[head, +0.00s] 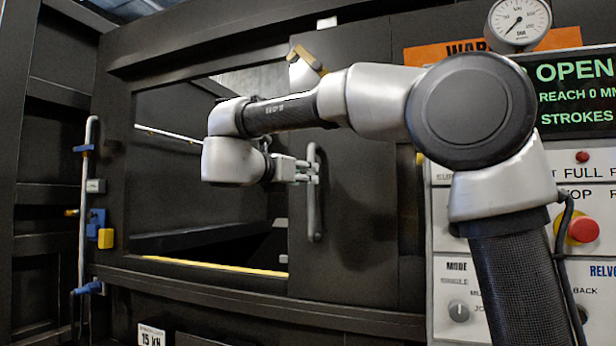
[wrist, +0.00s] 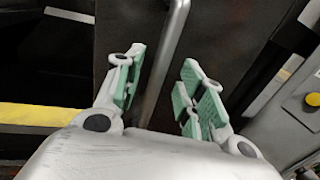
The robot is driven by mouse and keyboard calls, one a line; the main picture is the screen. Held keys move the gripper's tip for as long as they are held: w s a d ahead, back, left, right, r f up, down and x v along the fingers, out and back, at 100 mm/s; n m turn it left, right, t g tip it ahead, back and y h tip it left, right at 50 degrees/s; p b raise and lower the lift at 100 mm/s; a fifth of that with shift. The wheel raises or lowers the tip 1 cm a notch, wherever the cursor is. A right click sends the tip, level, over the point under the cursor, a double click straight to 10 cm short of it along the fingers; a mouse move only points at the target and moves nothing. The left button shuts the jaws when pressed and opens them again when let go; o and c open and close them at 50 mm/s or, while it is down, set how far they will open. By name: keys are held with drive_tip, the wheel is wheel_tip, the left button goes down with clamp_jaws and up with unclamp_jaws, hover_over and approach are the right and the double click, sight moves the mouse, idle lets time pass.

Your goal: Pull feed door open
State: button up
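The feed door (head: 360,220) is a dark panel just right of a wide, dark opening, and the door panel also shows in the wrist view (wrist: 225,45). Its upright grey bar handle (head: 314,225) is near the panel's left edge. My gripper (head: 308,170) is at the upper half of the handle. In the wrist view, the handle (wrist: 166,60) passes between the two green-padded fingers of my gripper (wrist: 164,72). The fingers are apart, with visible gaps beside the bar. The lower part of the handle is hidden behind my gripper's body in the wrist view.
The opening (head: 225,225) has a yellow strip (head: 215,266) along its lower edge. A pipe with blue fittings (head: 97,225) stands at left. A control panel with a red stop button (head: 583,230), a gauge (head: 519,20) and a display reading OPEN (head: 580,95) is at right.

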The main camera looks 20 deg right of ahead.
drive_tip(key=x, duration=0.4)
drive_tip(key=shift+w+d, duration=0.1)
drive_tip(key=shift+d, duration=0.05)
clamp_jaws()
